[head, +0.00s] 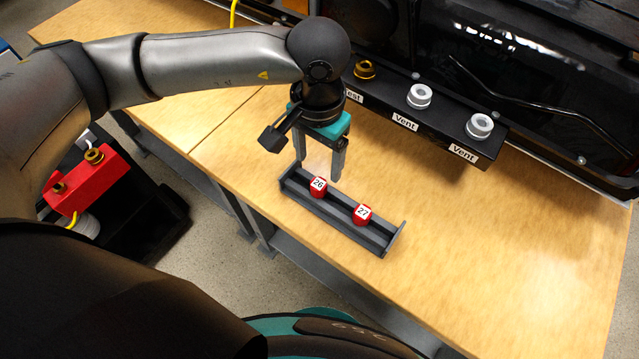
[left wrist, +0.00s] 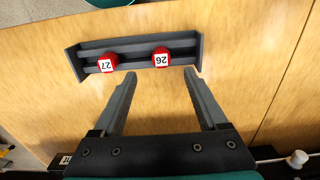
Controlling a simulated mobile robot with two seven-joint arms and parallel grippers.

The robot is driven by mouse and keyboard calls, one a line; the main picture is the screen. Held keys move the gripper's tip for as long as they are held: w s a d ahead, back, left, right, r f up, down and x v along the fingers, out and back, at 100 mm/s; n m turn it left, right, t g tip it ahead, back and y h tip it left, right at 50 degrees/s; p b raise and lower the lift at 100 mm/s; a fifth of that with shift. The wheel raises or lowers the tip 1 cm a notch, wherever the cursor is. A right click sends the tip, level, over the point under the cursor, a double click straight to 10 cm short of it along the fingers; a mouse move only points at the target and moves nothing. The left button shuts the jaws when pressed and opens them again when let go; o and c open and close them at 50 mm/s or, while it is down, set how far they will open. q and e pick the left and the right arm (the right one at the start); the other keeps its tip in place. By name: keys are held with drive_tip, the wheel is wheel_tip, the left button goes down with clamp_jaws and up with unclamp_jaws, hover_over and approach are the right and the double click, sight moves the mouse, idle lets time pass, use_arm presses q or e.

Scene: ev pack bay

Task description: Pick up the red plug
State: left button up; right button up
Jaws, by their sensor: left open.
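Two red plugs sit in a dark grey rack (head: 384,242) on the wooden bench. The plug labelled 26 (head: 318,187) is at the left in the head view, and the plug labelled 27 (head: 362,214) is to its right. In the left wrist view, plug 26 (left wrist: 161,57) and plug 27 (left wrist: 107,63) stand beyond my fingertips. My left gripper (head: 318,172) is open and empty, pointing down above the bench beside the plug 26 end of the rack. It also shows in the left wrist view (left wrist: 160,73), its fingers apart. My right gripper is not in view.
A black bar (head: 440,135) behind carries a brass fitting (head: 365,70) and two silver fittings (head: 419,96), with "Vent" labels. A large black case (head: 520,70) stands behind it. A red block (head: 88,182) with brass fittings is at the lower left. The bench's right part is clear.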

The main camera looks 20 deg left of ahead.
sight(319, 184)
use_arm(q)
drive_tip(key=f+b, duration=0.1)
drive_tip(key=f, duration=0.8)
drive_tip(key=shift+w+f, duration=0.15)
drive_tip(key=shift+w, duration=0.05)
clamp_jaws()
idle(0.3)
